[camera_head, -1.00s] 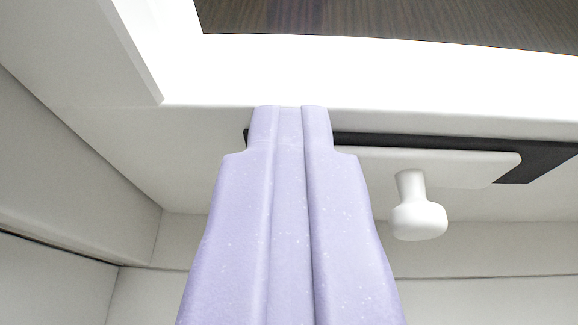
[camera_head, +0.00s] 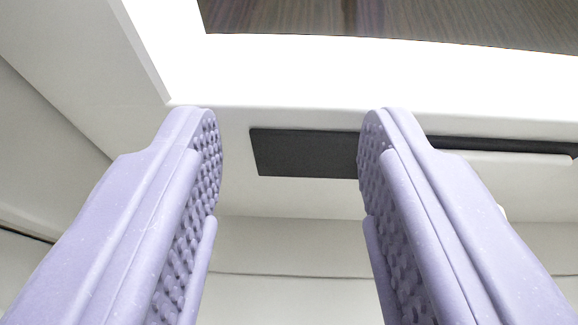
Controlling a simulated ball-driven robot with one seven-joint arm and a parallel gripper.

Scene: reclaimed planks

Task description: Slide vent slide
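My gripper (camera_head: 290,125) is open and empty, with its two lilac fingers spread wide in front of the vent. The vent's dark slot (camera_head: 305,152) shows between the fingertips. The white vent slide (camera_head: 515,158) lies to the right, partly behind the right finger, with its right end near the picture's right edge. Its knob is almost wholly hidden behind the right finger; only a small white edge (camera_head: 503,212) shows on that finger's right side. I cannot tell whether the finger touches the knob.
A bright white frame edge (camera_head: 350,75) runs across above the vent, with the brown plank surface (camera_head: 400,25) beyond it. A pale wall (camera_head: 50,130) slopes in at the left. The space between the fingers is clear.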

